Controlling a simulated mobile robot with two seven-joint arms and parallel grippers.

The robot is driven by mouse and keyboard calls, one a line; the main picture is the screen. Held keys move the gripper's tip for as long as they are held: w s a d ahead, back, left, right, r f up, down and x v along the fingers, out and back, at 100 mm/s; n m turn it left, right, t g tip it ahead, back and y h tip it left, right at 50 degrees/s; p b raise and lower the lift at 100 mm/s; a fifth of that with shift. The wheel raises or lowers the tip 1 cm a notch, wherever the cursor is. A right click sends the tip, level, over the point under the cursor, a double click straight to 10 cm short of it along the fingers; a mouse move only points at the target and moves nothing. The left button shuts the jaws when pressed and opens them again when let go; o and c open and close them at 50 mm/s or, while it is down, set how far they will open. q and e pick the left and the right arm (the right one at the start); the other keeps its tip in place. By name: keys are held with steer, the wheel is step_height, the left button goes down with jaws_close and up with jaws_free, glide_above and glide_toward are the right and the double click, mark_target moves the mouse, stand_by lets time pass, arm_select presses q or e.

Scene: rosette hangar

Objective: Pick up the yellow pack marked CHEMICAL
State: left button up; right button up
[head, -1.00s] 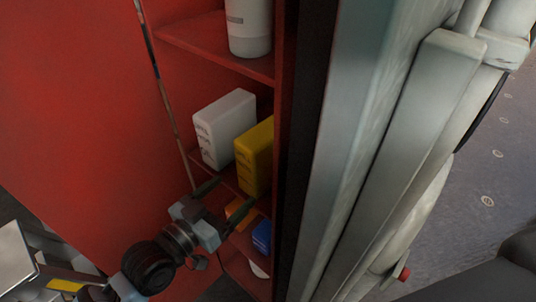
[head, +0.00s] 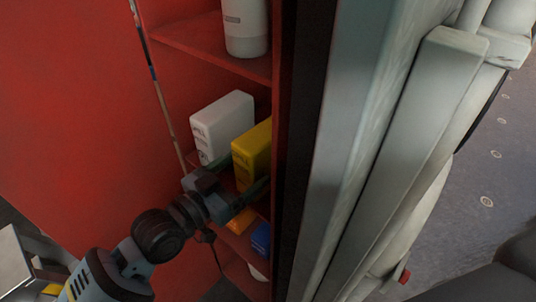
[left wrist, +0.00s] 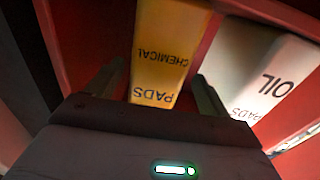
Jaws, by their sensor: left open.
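The yellow pack (head: 252,148) stands on a middle shelf of the red cabinet. In the left wrist view the yellow pack (left wrist: 160,52) shows the words CHEMICAL and PADS, upside down. My left gripper (head: 245,175) is open, with its fingers at the lower front of the pack. In the left wrist view the left gripper (left wrist: 155,92) has one finger on each side of the pack; I cannot tell whether they touch it. My right gripper is not in view.
A white pack (head: 222,122), marked OIL PADS in the left wrist view (left wrist: 262,75), stands close beside the yellow one. A white canister (head: 245,28) is on the shelf above. An orange item (head: 239,221) and a blue item (head: 261,238) lie below. The cabinet's dark edge (head: 300,150) is close on the right.

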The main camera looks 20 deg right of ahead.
arm_select(q)
steer(key=x, duration=0.4)
steer(key=shift+s+r+p, duration=0.1)
steer(key=shift+s+p, duration=0.1)
steer(key=shift+p, duration=0.1)
steer(key=shift+w+d, duration=0.35)
steer(key=shift+d, duration=0.2)
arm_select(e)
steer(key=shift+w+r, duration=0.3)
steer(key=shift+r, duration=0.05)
arm_select(q)
steer(key=c, duration=1.5)
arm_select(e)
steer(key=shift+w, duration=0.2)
